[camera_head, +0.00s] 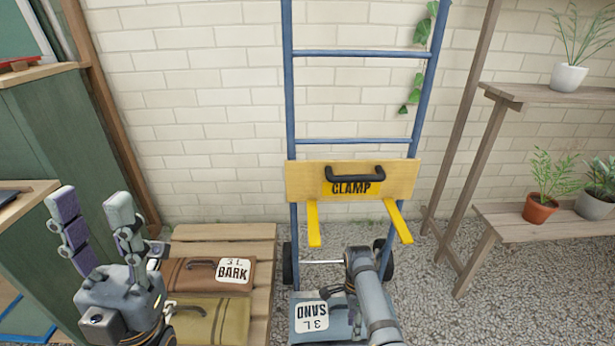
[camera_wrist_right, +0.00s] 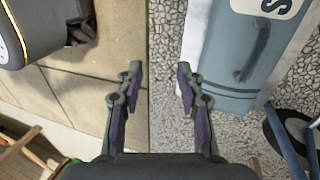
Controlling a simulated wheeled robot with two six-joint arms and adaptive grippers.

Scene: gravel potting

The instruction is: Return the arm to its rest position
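My left gripper (camera_head: 92,205) is open and empty at the left of the head view, its two fingers pointing up and well apart. My right arm reaches in from the bottom in the head view, in front of the hand truck, and partly covers the blue-grey SAND case (camera_head: 301,336). My right gripper (camera_wrist_right: 159,75) is open in the right wrist view, with nothing between its fingers. The SAND case (camera_wrist_right: 236,52) lies to the right of these fingers, apart from them. Its dark handle is free.
The blue hand truck (camera_head: 290,100) with its yellow CLAMP board (camera_head: 300,181) stands against the brick wall. A brown BARK case (camera_head: 185,276) and an olive case (camera_head: 230,318) lie on a wooden pallet (camera_head: 222,232). Plant shelves (camera_head: 550,230) stand right, a green cabinet (camera_head: 60,130) left.

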